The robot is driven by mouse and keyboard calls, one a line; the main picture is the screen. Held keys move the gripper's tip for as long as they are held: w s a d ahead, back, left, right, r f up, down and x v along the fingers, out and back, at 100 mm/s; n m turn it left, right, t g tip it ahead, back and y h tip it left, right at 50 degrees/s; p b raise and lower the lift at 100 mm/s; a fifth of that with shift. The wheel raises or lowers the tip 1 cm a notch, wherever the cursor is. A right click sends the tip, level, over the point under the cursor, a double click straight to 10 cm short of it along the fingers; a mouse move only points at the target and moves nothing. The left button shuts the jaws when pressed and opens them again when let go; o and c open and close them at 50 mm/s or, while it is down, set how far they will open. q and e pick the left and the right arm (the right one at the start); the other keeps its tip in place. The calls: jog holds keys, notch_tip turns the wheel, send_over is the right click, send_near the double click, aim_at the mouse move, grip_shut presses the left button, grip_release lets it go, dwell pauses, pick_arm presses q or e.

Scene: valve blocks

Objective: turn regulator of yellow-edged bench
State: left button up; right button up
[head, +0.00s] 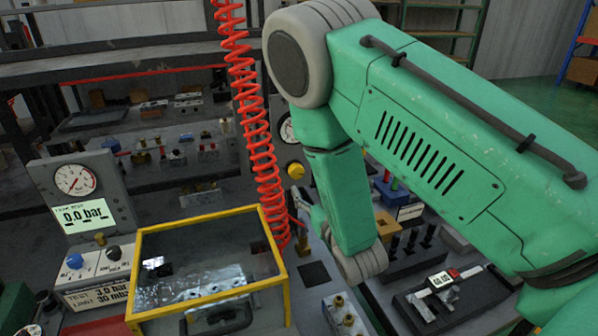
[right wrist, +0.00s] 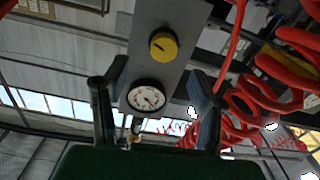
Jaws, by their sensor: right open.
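The regulator is a round yellow knob (head: 295,170) on a grey upright panel, partly behind my right arm in the head view. It also shows in the right wrist view (right wrist: 163,46), above a round white-faced gauge (right wrist: 146,97). My right gripper (right wrist: 159,74) is open and empty, its two dark fingers spread either side of the panel in the picture. The knob lies beyond the fingertips, not between the finger pads. In the head view my right arm hides most of this gripper. The yellow-edged clear box (head: 208,222) stands on the bench. My left gripper is out of view.
A red coiled hose (head: 248,110) hangs close left of the panel and my right arm. A test unit with a 0.0 bar display (head: 82,214) and knobs stands left. A tray with a caliper (head: 445,281) lies right. Shelving stands behind.

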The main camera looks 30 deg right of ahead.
aim_at(298, 174)
jog(key=x, duration=0.5)
jog(key=a+x, duration=0.1)
jog(key=x, duration=0.1)
jog(key=shift+w+p, duration=0.3)
jog(key=shift+p, duration=0.1)
jog(key=shift+d, duration=0.15)
jog(key=shift+d, duration=0.1)
jog(key=shift+d, duration=0.1)
jog(key=c, duration=1.1)
jog(key=shift+c, duration=0.2)
